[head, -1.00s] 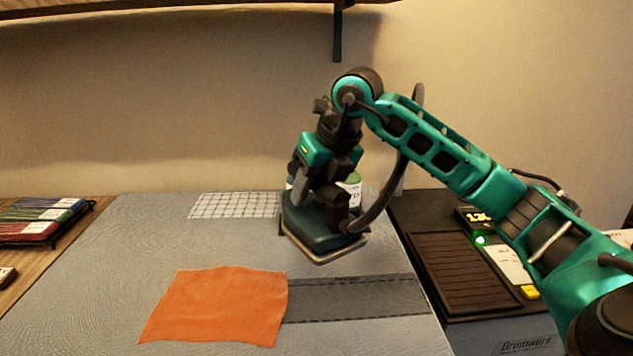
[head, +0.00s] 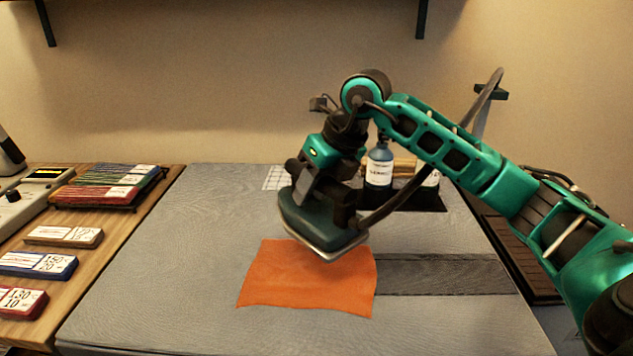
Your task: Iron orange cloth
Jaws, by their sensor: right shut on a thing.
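The orange cloth (head: 305,285) lies spread on the grey ironing surface, its far edge partly hidden behind the iron. The iron (head: 318,228) is dark green with a pale metal soleplate. My right gripper (head: 328,190) is shut on the iron and holds it over the far part of the cloth, with the soleplate tilted. I cannot tell whether the soleplate touches the cloth. My left gripper is not in view.
A dark grey strip (head: 440,274) lies right of the cloth. A bottle (head: 379,167) stands behind my right arm. The iron's cord (head: 398,200) runs up behind the arm. Labelled blocks (head: 38,264) and a rack (head: 108,187) sit on the wooden surface at left. The grey surface (head: 170,270) left of the cloth is clear.

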